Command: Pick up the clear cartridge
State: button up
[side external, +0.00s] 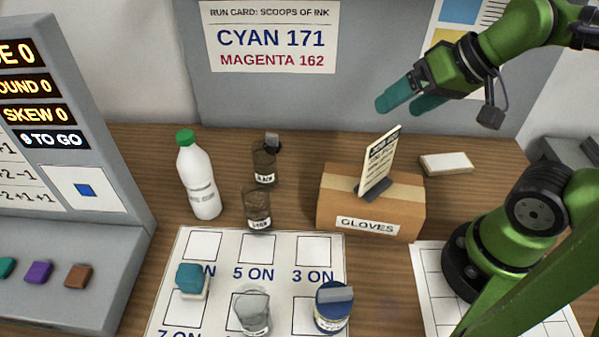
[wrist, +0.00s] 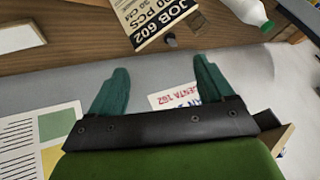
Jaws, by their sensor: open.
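A clear, greyish cylinder (side external: 252,312), which looks like the clear cartridge, stands on the printed mat (side external: 222,270) at the bottom of the side view. Its lower end has a label I cannot read. My gripper (side external: 410,101) is raised at the upper right, in front of the grey back panel and far from the cylinder. Its two teal fingers are apart with nothing between them, as the wrist view (wrist: 160,72) also shows. I cannot make out the clear cylinder in the wrist view.
A teal-topped block (side external: 192,281) and a blue jar (side external: 333,307) flank the cylinder. Behind are two dark see-through cups (side external: 257,206) (side external: 264,160), a white bottle (side external: 200,180) and a gloves box (side external: 330,205) bearing a card (side external: 380,160). A console (side external: 75,255) stands left.

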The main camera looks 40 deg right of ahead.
aim_at(245, 322)
notch_tip(245, 322, up, 4)
jog(key=w+a+m+g+y, duration=0.3)
jog(key=a+m+g+y, duration=0.8)
jog(key=a, duration=1)
notch_tip(245, 322, down, 18)
jog(key=a+r+n+g, duration=0.1)
jog(key=n+g, duration=0.1)
jog(key=shift+h, duration=0.4)
jog(key=x, duration=1.1)
jog(key=w+x, duration=0.1)
jog(key=x, duration=0.4)
jog(key=shift+s+a+f, duration=0.2)
jog(key=shift+a+f, duration=0.05)
jog(key=shift+a, duration=0.1)
jog(key=c, duration=1.1)
jog(key=shift+r, duration=0.1)
